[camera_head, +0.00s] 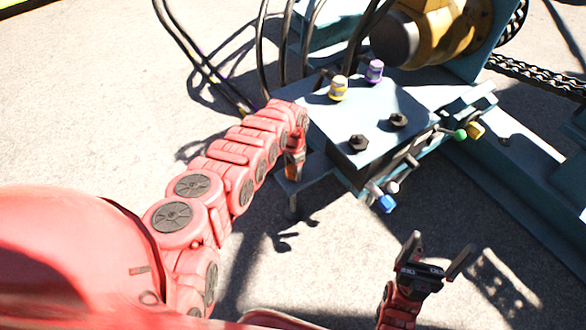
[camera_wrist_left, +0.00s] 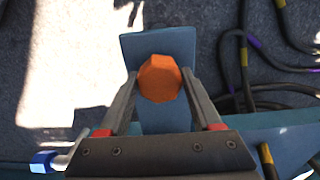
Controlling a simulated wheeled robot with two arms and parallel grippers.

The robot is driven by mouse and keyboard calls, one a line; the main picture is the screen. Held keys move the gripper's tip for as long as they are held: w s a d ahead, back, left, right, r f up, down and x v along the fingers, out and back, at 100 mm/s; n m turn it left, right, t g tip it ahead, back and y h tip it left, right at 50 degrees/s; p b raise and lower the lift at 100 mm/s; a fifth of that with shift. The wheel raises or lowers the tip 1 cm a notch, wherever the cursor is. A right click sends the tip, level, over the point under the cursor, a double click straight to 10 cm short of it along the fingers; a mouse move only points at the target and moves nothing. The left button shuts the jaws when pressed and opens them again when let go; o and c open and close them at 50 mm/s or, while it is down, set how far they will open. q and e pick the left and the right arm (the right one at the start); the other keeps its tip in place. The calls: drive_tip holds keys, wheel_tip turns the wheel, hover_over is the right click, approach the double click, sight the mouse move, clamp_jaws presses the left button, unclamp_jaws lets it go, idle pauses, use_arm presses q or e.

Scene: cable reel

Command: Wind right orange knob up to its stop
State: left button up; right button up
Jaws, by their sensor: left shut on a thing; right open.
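The orange knob (camera_wrist_left: 159,78) is a faceted knob in front of a blue-grey plate (camera_wrist_left: 158,43) in the left wrist view. My left gripper (camera_wrist_left: 158,88) has a finger on each side of the knob and is shut on it. In the head view my left arm ends at the near left side of the blue-grey control box (camera_head: 368,120), and its fingers are mostly hidden there. My right gripper (camera_head: 439,251) is open and empty, over the floor in front of the box and apart from it.
On the box stand a yellow-capped knob (camera_head: 338,88), a purple-capped knob (camera_head: 374,70) and two black knobs (camera_head: 358,142). A blue knob (camera_head: 386,203) and a green ball knob (camera_head: 460,135) stick out at its front edge. Black cables (camera_head: 262,50) rise behind.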

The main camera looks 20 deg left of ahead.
use_arm(q)
drive_tip(key=c, duration=0.3)
